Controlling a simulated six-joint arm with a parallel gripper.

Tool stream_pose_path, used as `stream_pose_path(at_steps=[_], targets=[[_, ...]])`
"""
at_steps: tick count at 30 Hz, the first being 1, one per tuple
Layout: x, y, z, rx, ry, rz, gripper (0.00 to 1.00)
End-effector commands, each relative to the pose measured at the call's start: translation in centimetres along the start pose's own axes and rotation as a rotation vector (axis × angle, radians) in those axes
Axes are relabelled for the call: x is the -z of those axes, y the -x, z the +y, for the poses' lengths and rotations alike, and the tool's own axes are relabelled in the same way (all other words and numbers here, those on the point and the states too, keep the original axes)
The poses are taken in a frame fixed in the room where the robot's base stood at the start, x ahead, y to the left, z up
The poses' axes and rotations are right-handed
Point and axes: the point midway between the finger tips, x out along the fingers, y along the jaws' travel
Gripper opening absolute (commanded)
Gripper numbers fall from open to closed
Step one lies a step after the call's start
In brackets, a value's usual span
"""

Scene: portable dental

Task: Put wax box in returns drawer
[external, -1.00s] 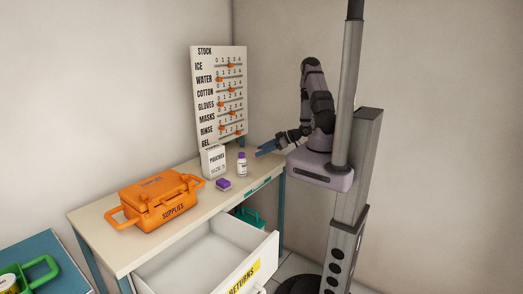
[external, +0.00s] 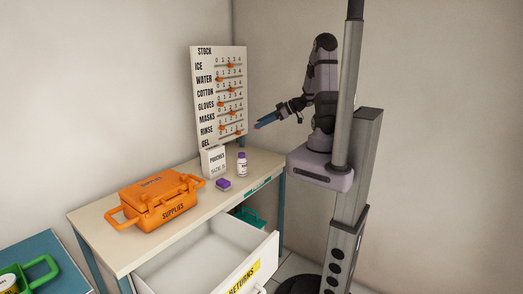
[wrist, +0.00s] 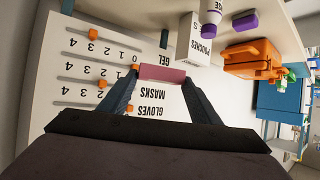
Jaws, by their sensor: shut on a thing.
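My gripper (external: 266,120) is raised in the air near the stock board, above the back right end of the table. In the wrist view my gripper (wrist: 160,78) is shut on a small pink box (wrist: 162,72), apparently the wax box. The box spans between the fingertips. In the external view it is too small to tell apart from the fingers. The returns drawer (external: 266,258), white with a yellow RETURNS label, is pulled open at the table's front. The visible part of its inside looks empty.
On the table (external: 115,240) stand an orange supplies case (external: 160,202), a white pouches box (external: 213,162), a purple-capped bottle (external: 242,165) and a small purple box (external: 223,184). The stock board (external: 219,95) stands behind. A green-handled item (external: 38,272) is at lower left.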

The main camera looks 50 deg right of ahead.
Motion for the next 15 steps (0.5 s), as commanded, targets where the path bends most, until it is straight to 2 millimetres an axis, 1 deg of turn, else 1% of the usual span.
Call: stream_pose_path(at_steps=[1,2,3,8,11,15], targets=[[0.8,0.5,0.1,-0.003,0.007,0.001,0.36],[1.2,0.5,0.0,-0.002,0.008,0.001,0.36],[1.5,-0.4,-0.5,0.008,0.008,0.003,0.36],[2.9,-2.7,-1.4,0.014,0.021,0.012,0.36],[4.0,-4.3,-2.3,0.019,0.027,0.017,0.36],[5.5,-6.9,-4.3,0.031,0.035,0.02,0.36]])
